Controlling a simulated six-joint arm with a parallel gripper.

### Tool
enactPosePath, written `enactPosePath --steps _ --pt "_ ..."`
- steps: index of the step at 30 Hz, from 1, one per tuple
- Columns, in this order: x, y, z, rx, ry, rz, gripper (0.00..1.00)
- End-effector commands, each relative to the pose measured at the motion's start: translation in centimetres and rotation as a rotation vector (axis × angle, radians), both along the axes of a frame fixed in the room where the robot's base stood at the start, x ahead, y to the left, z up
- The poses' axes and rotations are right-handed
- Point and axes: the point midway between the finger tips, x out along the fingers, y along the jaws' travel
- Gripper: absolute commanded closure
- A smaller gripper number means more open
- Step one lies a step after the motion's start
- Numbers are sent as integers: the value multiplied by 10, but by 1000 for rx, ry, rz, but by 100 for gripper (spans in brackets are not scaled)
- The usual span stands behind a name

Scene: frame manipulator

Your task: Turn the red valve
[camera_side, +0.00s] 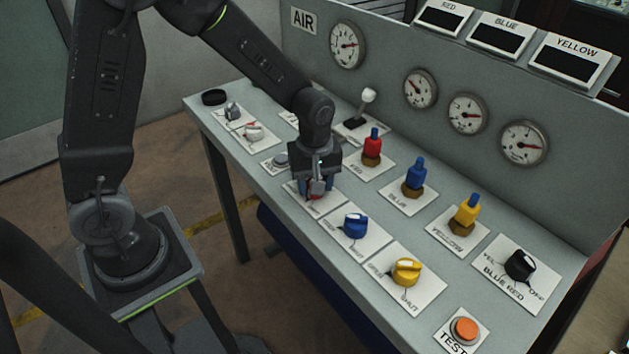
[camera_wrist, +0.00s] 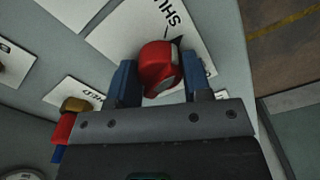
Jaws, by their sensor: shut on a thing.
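The red valve (camera_wrist: 160,68) is a rounded red knob with a pale pointer mark, set on a white label plate. In the wrist view it sits between the two blue fingers of my gripper (camera_wrist: 162,85), which is shut on it. The word SHUT is partly readable on the plate (camera_wrist: 126,28) beside the knob. In the side view my gripper (camera_side: 317,185) reaches down onto the panel, and only a little of the red valve (camera_side: 314,197) shows below the fingers. The valve's exact angle is hard to read there.
A blue valve (camera_side: 355,226) and a yellow valve (camera_side: 406,271) stand in the same row. Red (camera_side: 372,147), blue (camera_side: 415,175) and yellow (camera_side: 466,215) fittings stand behind. A black selector knob (camera_side: 520,265) and an orange TEST button (camera_side: 465,330) are at the right. Gauges line the back wall.

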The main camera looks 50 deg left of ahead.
Motion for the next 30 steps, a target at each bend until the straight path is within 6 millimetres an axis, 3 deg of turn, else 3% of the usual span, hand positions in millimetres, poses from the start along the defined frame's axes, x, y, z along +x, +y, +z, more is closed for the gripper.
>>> enactPosePath --steps 15,30 --pt "0 0 -1 0 2 363 79" --pt "-1 0 -1 0 2 444 79"
